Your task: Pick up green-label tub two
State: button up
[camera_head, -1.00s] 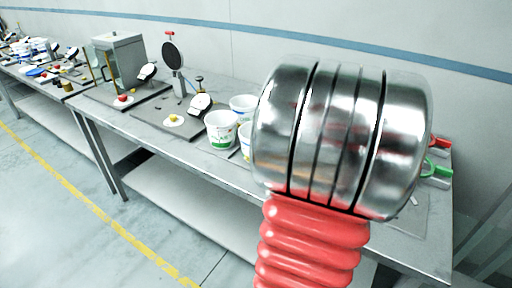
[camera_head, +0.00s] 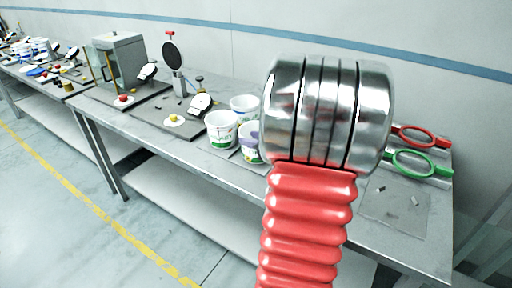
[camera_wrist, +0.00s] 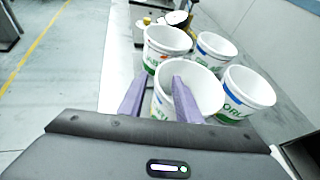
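Several white tubs stand in a cluster. In the wrist view, one tub (camera_wrist: 208,88) is nearest my gripper (camera_wrist: 158,92), with a green-label tub (camera_wrist: 166,40) behind it to the left, a tub (camera_wrist: 216,46) behind and a tub with green lettering (camera_wrist: 247,92) to the right. My gripper is open, its two purple fingers apart. The right finger overlaps the nearest tub's mouth and the left finger lies at its left side; contact is unclear. In the head view, a green-label tub (camera_head: 221,131) shows clearly. I cannot tell which is tub two.
The tubs stand on a long grey table (camera_head: 180,146). Red-handled (camera_head: 421,135) and green-handled (camera_head: 413,164) tools lie at its right. A glass-sided cabinet (camera_head: 120,60) and small devices stand at the left. My arm hides part of the table.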

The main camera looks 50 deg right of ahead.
jog(key=x, duration=0.4)
jog(key=shift+a+f, duration=0.1)
jog(key=shift+f, duration=0.1)
dwell(0.3)
grip_shut()
dwell(0.4)
